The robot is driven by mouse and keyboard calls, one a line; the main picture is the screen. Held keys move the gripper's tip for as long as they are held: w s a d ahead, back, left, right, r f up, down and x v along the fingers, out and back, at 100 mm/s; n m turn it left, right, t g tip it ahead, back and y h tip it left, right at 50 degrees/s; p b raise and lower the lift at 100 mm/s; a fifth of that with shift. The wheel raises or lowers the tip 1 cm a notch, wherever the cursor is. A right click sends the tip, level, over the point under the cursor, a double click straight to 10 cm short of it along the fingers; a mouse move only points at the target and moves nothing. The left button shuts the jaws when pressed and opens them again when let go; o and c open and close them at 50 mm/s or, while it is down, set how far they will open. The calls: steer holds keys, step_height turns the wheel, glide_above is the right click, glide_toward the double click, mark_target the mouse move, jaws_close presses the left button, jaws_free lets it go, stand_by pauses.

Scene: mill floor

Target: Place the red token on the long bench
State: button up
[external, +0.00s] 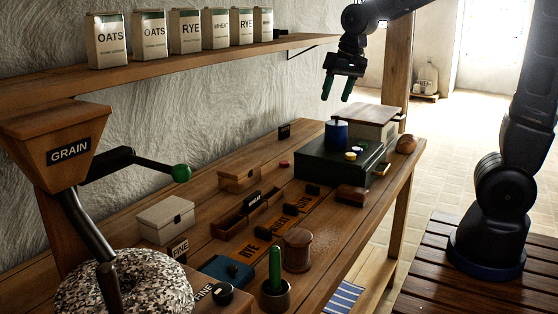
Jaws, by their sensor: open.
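A small red disc, which looks like the red token (284,163), lies flat on the wooden top of the long bench (342,228), toward the wall side. My gripper (338,90) hangs in the air above the far part of the bench with its two green-tipped fingers apart. It is empty and well above the dark green box (330,163), to the right of the red disc and apart from it. Small yellow and white pieces (352,155) and a blue canister (336,135) sit on the green box.
A shelf (180,66) with grain boxes runs along the wall. The grain hopper (60,135) with its green-knobbed crank stands at left. Wooden boxes (239,178), a lidded brown jar (297,250) and a green-handled tool (275,270) crowd the bench. The right front strip is clearer.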

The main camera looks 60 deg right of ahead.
steer(key=s+a+r+n, duration=0.1)
steer(key=s+a+n, duration=0.2)
steer(key=s, duration=0.8)
steer(key=s+a+r+n+t, duration=0.1)
steer(key=s+a+r+n, duration=0.1)
steer(key=s, duration=1)
steer(key=shift+a+n, duration=0.8)
steer(key=shift+a, duration=0.3)
